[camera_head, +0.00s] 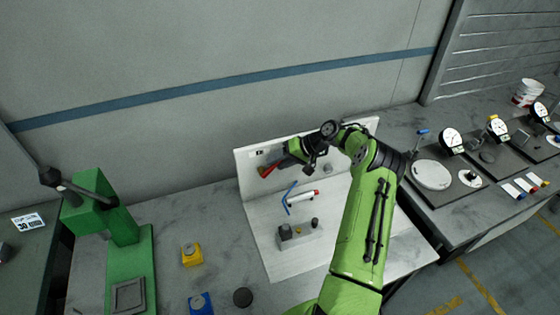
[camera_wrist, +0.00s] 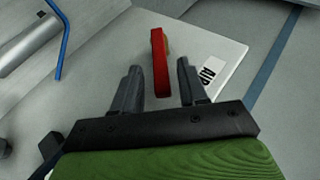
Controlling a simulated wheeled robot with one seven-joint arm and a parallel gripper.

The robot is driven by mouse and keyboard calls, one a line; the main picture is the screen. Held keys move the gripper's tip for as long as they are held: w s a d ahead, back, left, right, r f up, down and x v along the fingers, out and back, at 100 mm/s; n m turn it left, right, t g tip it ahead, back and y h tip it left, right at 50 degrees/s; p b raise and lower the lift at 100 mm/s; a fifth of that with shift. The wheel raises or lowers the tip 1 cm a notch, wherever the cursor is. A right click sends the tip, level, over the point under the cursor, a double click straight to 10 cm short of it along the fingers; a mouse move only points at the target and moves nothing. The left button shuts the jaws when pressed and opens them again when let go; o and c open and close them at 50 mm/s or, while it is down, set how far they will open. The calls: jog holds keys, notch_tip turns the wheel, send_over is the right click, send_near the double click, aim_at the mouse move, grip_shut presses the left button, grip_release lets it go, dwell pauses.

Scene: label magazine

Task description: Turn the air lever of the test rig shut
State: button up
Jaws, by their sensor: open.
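The red air lever (camera_head: 267,170) is on the upright back panel of the white test rig (camera_head: 262,222). In the wrist view the lever (camera_wrist: 160,62) stands beyond the fingertips and between their lines, near a label that reads "AIR" (camera_wrist: 211,72). My gripper (camera_wrist: 160,75) is open and empty, with one dark finger on each side of the lever.
A grey block (camera_head: 298,237) with dark knobs stands in front. A green press (camera_head: 112,230) is at left; dial gauges (camera_head: 452,140) are at right.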

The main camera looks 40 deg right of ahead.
jog(key=shift+d+r, duration=0.1)
jog(key=v, duration=1.5)
jog(key=shift+s+d, duration=0.15)
jog(key=shift+s, duration=0.1)
jog(key=shift+c, duration=0.3)
